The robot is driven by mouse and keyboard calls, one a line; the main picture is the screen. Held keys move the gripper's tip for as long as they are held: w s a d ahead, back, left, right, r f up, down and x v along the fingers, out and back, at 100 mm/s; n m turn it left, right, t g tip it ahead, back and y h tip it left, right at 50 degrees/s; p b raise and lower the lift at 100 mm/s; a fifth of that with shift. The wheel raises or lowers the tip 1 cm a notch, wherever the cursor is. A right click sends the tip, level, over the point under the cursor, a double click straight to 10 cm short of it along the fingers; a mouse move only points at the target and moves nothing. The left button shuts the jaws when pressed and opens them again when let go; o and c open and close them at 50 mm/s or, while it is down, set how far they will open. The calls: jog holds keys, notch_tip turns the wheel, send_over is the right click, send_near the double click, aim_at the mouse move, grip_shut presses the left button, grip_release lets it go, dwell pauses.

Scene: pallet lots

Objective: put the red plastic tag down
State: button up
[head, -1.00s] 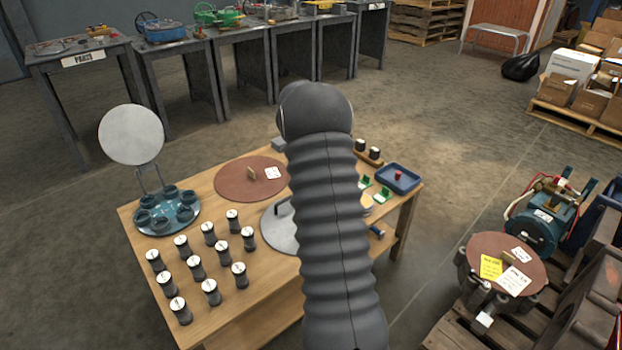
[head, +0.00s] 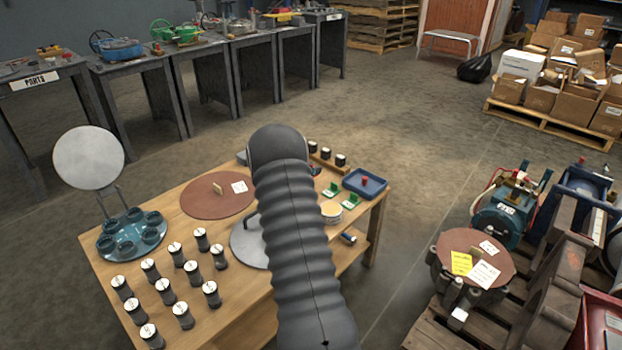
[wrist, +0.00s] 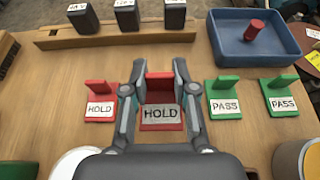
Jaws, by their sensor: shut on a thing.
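My gripper (wrist: 158,98) shows in the wrist view, its two fingers closed on the upright part of a red plastic tag (wrist: 161,117) lettered HOLD. I cannot tell whether the tag touches the wooden table (wrist: 68,66) or hangs just above it. Another red HOLD tag (wrist: 99,107) stands to its left. Two green PASS tags, one nearer (wrist: 223,104) and one farther right (wrist: 280,101), stand to its right. In the head view my arm hides the gripper and both red tags; the green tags (head: 332,190) show beside the arm.
A blue tray (wrist: 252,45) with a red peg (wrist: 254,29) stands at the back right. A wooden rack (wrist: 104,37) holds dark blocks behind the tags. Round containers stand near the front. Labelled cylinders (head: 165,290) and a teal jar plate (head: 133,242) occupy the table's left.

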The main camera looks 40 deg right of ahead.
jog(key=shift+f, duration=1.9)
jog(key=shift+f, duration=0.15)
jog(key=o, duration=0.6)
jog(key=shift+o, duration=0.2)
